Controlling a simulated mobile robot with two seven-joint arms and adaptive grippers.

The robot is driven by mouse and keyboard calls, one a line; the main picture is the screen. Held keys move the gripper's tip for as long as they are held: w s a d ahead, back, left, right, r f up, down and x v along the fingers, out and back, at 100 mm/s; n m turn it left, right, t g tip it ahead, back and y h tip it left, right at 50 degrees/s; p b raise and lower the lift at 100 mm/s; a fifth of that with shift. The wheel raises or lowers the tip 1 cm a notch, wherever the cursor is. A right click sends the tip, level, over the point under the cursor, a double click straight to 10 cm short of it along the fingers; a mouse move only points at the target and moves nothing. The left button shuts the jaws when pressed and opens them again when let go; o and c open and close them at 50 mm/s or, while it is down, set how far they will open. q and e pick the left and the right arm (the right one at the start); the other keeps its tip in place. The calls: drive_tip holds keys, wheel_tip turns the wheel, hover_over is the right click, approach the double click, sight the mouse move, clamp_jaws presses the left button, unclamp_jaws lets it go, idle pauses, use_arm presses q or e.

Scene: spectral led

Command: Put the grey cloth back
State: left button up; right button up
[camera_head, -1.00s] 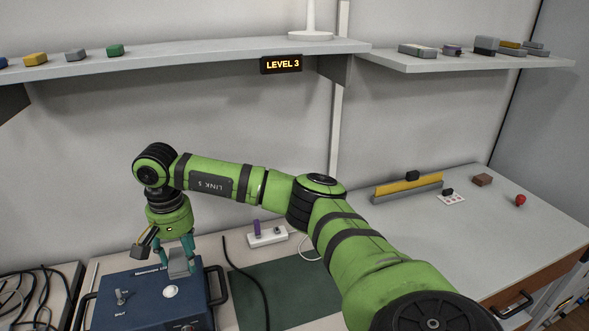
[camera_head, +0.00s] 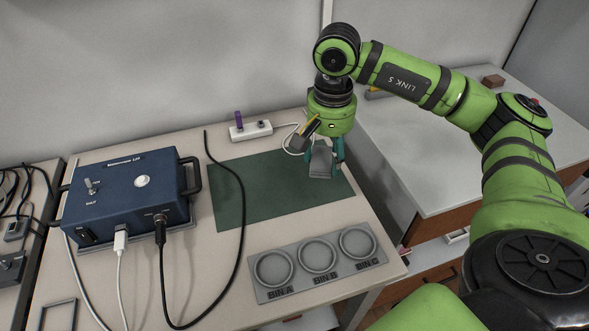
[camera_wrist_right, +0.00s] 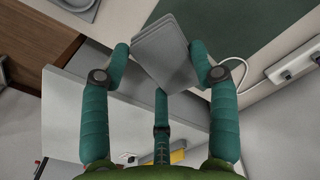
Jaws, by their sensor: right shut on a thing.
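The grey cloth (camera_head: 321,163) is a small folded grey piece held by my right gripper (camera_head: 325,160). It hangs above the right end of the dark green mat (camera_head: 245,195). In the right wrist view the grey cloth (camera_wrist_right: 162,50) sits between the teal fingers of my right gripper (camera_wrist_right: 163,70), tilted, with the table edge and part of the mat (camera_wrist_right: 230,28) beyond. Whether it touches the mat cannot be told. My left gripper is not in view.
A blue box (camera_head: 125,195) with switch, button and cables stands left of the mat. A grey tray (camera_head: 262,296) with three round bins lies in front. A white power strip (camera_head: 250,131) is behind the mat. A lower side bench (camera_head: 440,180) stands to the right.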

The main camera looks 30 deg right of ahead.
drive_tip(key=p, duration=0.2)
hover_over(281, 180)
wheel_tip(281, 180, down, 6)
drive_tip(key=shift+s+f, duration=0.1)
drive_tip(key=shift+f, duration=0.1)
wheel_tip(281, 180, down, 4)
drive_tip(key=shift+f+p, duration=0.1)
drive_tip(key=shift+p, duration=0.25)
drive_tip(key=shift+f+b, duration=0.2)
drive_tip(key=shift+b, duration=0.1)
drive_tip(key=o, duration=1.2)
drive_tip(key=shift+o, duration=0.2)
